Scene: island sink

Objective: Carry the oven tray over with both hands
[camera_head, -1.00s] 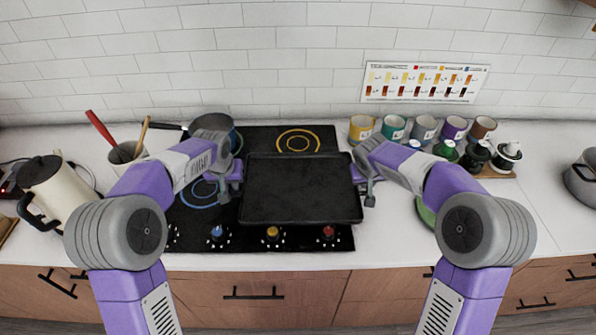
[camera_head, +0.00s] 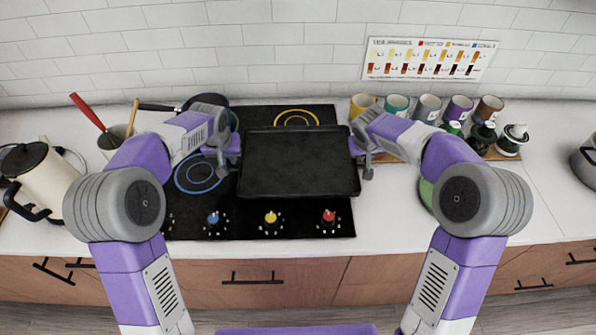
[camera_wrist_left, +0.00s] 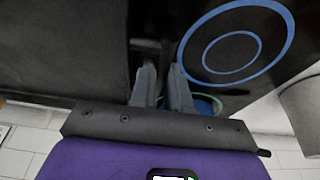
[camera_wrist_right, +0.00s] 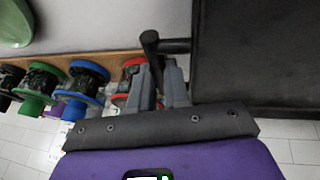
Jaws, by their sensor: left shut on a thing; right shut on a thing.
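The black oven tray (camera_head: 298,162) is held level between my two arms, over the black cooktop in the head view. Its dark side also shows in the left wrist view (camera_wrist_left: 60,50) and in the right wrist view (camera_wrist_right: 255,55). My left gripper (camera_head: 228,167) is at the tray's left side, its fingers shut on the handle there. My right gripper (camera_head: 366,168) is at the right side, its fingers shut on a dark handle bar seen in the right wrist view. The tray hides the middle of the cooktop.
The cooktop (camera_head: 190,215) has a blue ring, a yellow ring and coloured knobs. A pan (camera_head: 222,103) stands behind my left arm. A kettle (camera_head: 45,180) is at left. Cups (camera_head: 428,107) and bottles (camera_head: 482,137) stand at right.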

